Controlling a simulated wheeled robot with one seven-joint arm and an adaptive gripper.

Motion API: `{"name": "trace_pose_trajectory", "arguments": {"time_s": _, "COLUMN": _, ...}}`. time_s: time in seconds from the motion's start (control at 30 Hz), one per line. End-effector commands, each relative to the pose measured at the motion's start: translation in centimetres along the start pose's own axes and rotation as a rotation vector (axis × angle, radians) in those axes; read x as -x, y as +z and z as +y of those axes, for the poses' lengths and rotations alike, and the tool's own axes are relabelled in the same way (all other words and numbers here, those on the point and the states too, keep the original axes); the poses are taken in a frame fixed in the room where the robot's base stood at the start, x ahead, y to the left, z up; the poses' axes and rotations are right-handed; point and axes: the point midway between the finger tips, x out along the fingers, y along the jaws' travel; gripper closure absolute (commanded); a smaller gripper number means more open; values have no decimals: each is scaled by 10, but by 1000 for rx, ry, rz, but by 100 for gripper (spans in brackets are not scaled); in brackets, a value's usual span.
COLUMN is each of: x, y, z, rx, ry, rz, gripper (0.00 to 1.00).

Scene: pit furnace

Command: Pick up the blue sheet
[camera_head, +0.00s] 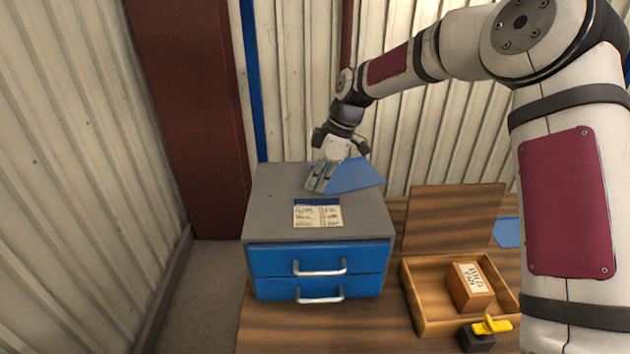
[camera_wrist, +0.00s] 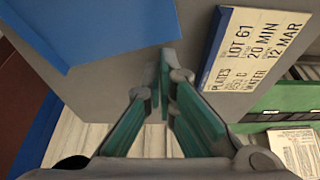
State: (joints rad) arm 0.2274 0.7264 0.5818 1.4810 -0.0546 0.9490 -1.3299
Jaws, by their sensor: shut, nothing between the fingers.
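The blue sheet (camera_head: 354,177) lies at the back right of the grey top of a drawer cabinet (camera_head: 275,195). It also shows large at the upper left of the wrist view (camera_wrist: 100,28). My gripper (camera_head: 320,186) points down over the cabinet top, just left of the sheet, and hides part of the sheet's left side. In the wrist view its teal-padded fingers (camera_wrist: 163,62) meet at the tips, with nothing between them. The sheet's near edge passes close to the fingertips there; I cannot tell whether they touch.
A written card (camera_head: 318,216) lies near the cabinet's front edge, above two blue drawers (camera_head: 318,262). On the wooden table to the right stand an open wooden box (camera_head: 425,312) with a labelled block (camera_head: 471,288) and a yellow-and-black object (camera_head: 485,332). A corrugated wall stands behind.

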Motion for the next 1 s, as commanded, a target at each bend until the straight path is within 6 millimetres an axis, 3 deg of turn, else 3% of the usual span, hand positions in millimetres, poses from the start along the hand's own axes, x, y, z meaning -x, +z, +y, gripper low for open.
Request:
{"name": "trace_pose_trajectory", "arguments": {"time_s": 0.23, "x": 19, "y": 53, "z": 0, "rx": -8, "ry": 2, "rz": 0, "gripper": 100}}
{"name": "trace_pose_trajectory", "arguments": {"time_s": 1.0, "x": 19, "y": 54, "z": 0, "rx": -1, "ry": 0, "rz": 0, "gripper": 100}}
